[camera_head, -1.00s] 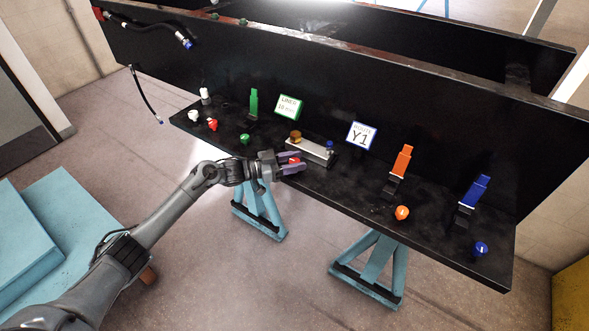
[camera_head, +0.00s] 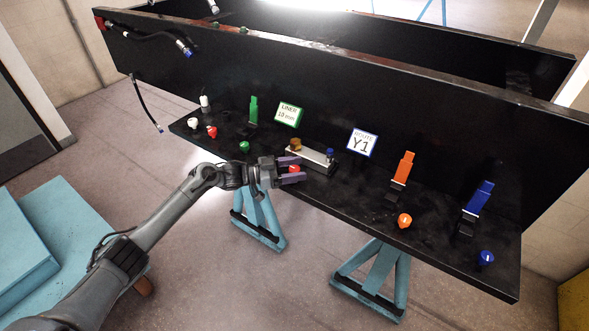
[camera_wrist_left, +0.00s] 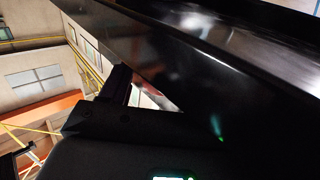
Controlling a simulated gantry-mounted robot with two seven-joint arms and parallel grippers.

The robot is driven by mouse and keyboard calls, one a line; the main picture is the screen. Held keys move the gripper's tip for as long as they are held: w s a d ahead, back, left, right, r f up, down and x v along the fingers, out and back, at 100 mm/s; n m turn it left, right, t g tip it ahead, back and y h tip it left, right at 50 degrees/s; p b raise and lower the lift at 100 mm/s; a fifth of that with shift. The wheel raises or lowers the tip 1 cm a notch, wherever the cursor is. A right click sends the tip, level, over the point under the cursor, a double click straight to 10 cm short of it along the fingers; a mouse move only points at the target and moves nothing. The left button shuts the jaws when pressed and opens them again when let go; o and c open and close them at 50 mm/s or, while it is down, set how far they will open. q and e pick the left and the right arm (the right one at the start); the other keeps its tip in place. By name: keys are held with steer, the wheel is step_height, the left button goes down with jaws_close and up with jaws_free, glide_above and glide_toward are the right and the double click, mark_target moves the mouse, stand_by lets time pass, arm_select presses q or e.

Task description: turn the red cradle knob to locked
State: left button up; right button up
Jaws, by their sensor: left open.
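The red cradle knob (camera_head: 294,169) sits at the front of the bench shelf, just before the silver cradle block (camera_head: 316,159). My left gripper (camera_head: 291,170) is open, with one purple-grey finger on the far side of the knob and one on the near side. I cannot tell whether the fingers touch it. The knob's pointer and markings are too small or hidden to read. In the left wrist view a dark finger (camera_wrist_left: 117,84) stands beside a small red and pale patch, mostly hidden. My right gripper is not in view.
A second red knob (camera_head: 212,132), a white knob (camera_head: 193,123) and a green knob (camera_head: 244,147) are to the left. An orange knob (camera_head: 404,221) and a blue knob (camera_head: 486,257) are to the right. Upright coloured levers and two signs stand behind; a tall black panel backs the shelf.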

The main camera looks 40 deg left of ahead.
arm_select(q)
steer(key=v, duration=1)
steer(key=shift+s+a+p, duration=0.2)
steer(key=shift+s+p, duration=0.1)
steer(key=shift+p, duration=0.05)
steer(key=shift+a, duration=0.1)
